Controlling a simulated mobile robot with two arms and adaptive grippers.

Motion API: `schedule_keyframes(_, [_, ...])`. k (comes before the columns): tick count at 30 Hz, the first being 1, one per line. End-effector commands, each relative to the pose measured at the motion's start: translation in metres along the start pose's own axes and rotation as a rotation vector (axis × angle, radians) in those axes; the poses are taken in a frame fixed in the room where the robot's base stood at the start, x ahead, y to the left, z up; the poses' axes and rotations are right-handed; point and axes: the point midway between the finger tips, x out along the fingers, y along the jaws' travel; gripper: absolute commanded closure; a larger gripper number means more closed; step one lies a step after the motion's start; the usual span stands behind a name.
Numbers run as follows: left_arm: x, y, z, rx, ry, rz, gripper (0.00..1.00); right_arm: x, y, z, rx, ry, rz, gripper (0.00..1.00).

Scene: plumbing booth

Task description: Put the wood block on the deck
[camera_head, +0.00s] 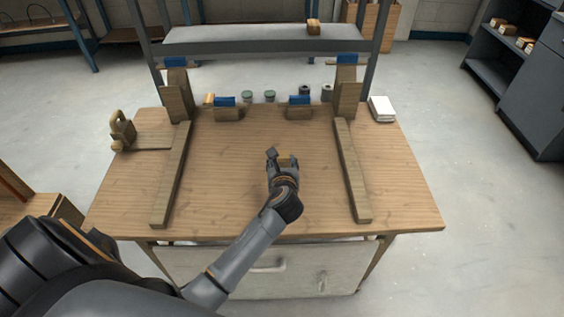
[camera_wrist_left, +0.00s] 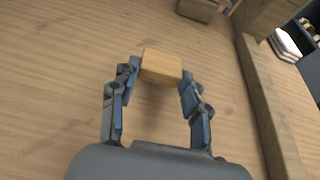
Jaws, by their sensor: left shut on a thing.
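My left gripper (camera_head: 281,157) is over the middle of the wooden workbench top (camera_head: 240,195). It is shut on a small light wood block (camera_wrist_left: 161,65), with one finger at each end of it in the left wrist view. In the head view the gripper hides most of the block. I cannot tell how far the block is above the bench top. A grey raised shelf (camera_head: 240,40), which looks like the deck, runs across behind the bench. My right gripper is not in view.
Two long wooden rails (camera_head: 172,180) (camera_head: 350,175) lie along the bench sides. Wooden posts and blocks with blue tops (camera_head: 228,108) stand at the back, near several small cans (camera_head: 270,96). A padlock-shaped wooden piece (camera_head: 122,130) is at left, a white stack (camera_head: 382,109) at right. The middle is clear.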

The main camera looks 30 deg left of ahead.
Motion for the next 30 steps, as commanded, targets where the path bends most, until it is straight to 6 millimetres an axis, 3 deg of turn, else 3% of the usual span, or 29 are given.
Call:
schedule_keyframes(18, [0.004,0.0,-0.011,0.0,0.0,-0.001,0.7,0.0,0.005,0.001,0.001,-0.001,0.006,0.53])
schedule_keyframes(19, [0.004,0.0,-0.011,0.0,0.0,-0.001,0.52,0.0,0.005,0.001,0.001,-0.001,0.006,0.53])
schedule_keyframes(22, [0.004,0.0,-0.011,0.0,0.0,-0.001,0.31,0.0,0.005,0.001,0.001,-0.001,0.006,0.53])
schedule_keyframes(30, [0.004,0.0,-0.011,0.0,0.0,0.0,0.31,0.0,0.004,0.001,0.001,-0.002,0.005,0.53])
